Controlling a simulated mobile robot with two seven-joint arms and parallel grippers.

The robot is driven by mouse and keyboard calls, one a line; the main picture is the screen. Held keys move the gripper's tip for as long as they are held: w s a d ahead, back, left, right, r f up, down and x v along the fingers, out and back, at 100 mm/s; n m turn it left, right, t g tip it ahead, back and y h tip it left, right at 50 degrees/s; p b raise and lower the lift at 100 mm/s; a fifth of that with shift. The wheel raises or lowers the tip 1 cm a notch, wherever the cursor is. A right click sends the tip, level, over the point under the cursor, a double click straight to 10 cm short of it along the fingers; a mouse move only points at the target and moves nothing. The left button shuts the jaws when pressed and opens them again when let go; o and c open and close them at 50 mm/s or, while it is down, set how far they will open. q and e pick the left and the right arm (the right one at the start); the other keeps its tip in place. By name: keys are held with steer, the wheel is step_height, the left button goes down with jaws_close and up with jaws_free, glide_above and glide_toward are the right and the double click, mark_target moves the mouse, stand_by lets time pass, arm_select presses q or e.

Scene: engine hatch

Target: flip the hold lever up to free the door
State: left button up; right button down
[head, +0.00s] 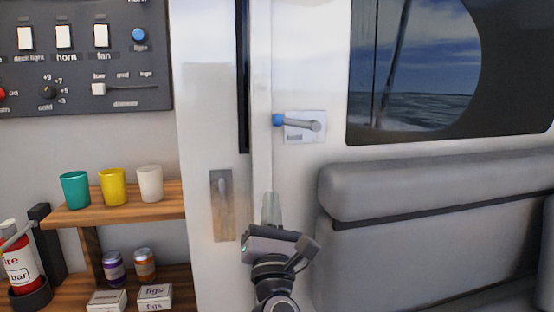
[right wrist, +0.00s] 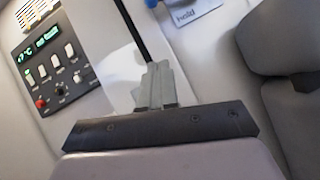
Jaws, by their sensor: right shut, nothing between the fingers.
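The hold lever (head: 302,125) is a grey handle with a blue end, on a white plate on the wall right of the door edge. It lies roughly level, its blue end to the left. In the right wrist view part of its plate (right wrist: 195,12), marked "Hold", shows at the top edge. The pale door (head: 212,110) has a recessed handle plate (head: 222,205) low down. My right gripper (head: 271,208) is shut and empty, pointing up, below the lever and apart from it. Its closed fingers also show in the right wrist view (right wrist: 156,86). My left gripper is not in view.
A grey padded seat (head: 420,200) stands close to the right of my right gripper, under a window (head: 430,70). At left are a wooden shelf (head: 120,205) with cups, a switch panel (head: 85,60) and a red extinguisher (head: 20,265). The wall directly below the lever is clear.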

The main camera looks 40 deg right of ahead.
mark_target(296, 123)
steer(key=shift+s+d+r+h, duration=0.1)
steer(key=shift+s+r+h, duration=0.1)
steer(key=shift+r+h, duration=0.25)
arm_select(q)
steer(key=p, duration=0.1)
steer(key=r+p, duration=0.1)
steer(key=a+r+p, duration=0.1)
steer(key=p, duration=0.1)
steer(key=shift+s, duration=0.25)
arm_select(e)
steer(key=x, duration=0.4)
steer(key=s+r+x, duration=0.1)
steer(key=x, duration=0.3)
steer(key=r+x, duration=0.1)
steer(key=x, duration=0.4)
steer(key=shift+s, duration=0.4)
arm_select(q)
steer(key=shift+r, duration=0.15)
